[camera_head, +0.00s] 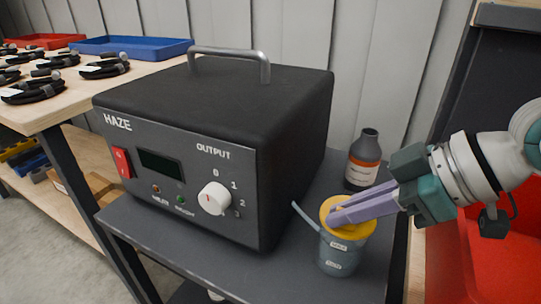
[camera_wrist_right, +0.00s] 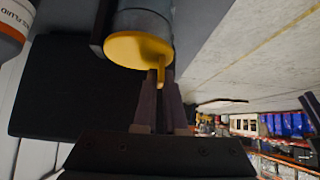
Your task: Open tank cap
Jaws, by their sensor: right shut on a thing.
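The tank (camera_head: 338,262) is a small grey cylinder with labels and a thin tube at its left side. It stands at the front of the dark cart top. Its yellow cap (camera_head: 358,230) sits on top, and the cap also shows in the right wrist view (camera_wrist_right: 135,47) with a thin tab hanging from it. My right gripper (camera_head: 337,211) reaches in from the right, with its purple fingers at the cap. It is shut on the cap's tab, between the fingertips in the wrist view (camera_wrist_right: 161,78). My left gripper is not in view.
The black HAZE machine (camera_head: 215,150) stands just left of the tank. A brown bottle (camera_head: 363,162) stands behind the tank. A red bin (camera_head: 480,260) is at the right. A wooden table (camera_head: 75,88) with cables and trays is at the left.

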